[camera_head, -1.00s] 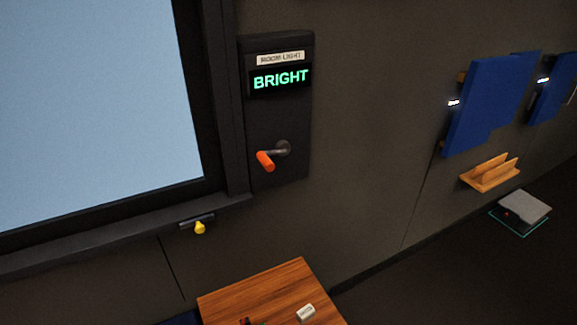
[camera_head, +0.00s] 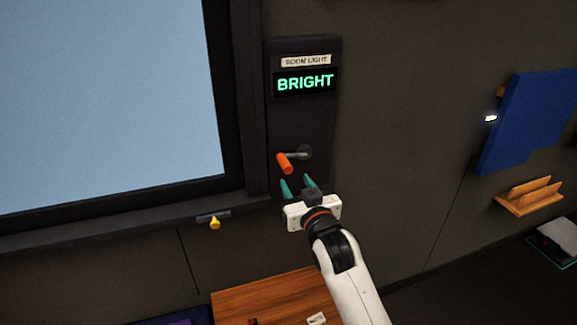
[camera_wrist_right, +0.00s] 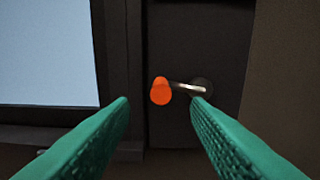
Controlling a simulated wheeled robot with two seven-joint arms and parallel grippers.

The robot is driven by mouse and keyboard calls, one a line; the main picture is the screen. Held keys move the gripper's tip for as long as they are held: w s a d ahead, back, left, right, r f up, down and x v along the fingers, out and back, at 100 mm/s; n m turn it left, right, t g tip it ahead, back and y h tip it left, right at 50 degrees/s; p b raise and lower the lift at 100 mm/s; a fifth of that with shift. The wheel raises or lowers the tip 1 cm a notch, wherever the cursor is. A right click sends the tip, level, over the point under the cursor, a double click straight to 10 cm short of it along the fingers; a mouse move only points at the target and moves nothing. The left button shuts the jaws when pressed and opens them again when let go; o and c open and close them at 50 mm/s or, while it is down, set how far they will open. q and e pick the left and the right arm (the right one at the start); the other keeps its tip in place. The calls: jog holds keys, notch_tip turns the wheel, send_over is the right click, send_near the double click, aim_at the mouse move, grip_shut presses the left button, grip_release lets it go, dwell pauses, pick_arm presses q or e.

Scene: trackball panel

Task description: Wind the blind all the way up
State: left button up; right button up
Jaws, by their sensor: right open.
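The crank has an orange handle (camera_head: 285,163) on a grey metal arm that joins a hub (camera_head: 305,152) on the dark wall panel (camera_head: 313,119). The handle points to the left of the hub. In the right wrist view the orange handle (camera_wrist_right: 160,91) lies ahead, between the lines of the two fingers. My right gripper (camera_head: 298,185) is open and empty, just below the handle and apart from it in the picture. The window (camera_head: 110,100) at the left shows plain pale blue; I cannot make out a blind edge. My left gripper is not in view.
A display (camera_head: 305,82) on the panel reads BRIGHT, under a ROOM LIGHT label. A yellow knob (camera_head: 215,222) sits below the window sill. A wooden table (camera_head: 245,298) stands below. Blue boards (camera_head: 530,120) and a wooden rack (camera_head: 530,195) are at the right.

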aim_at(290, 174)
jog(key=p+x, duration=0.1)
jog(key=x, duration=0.7)
jog(key=shift+c, duration=0.3)
jog(key=shift+f, duration=0.1)
grip_shut()
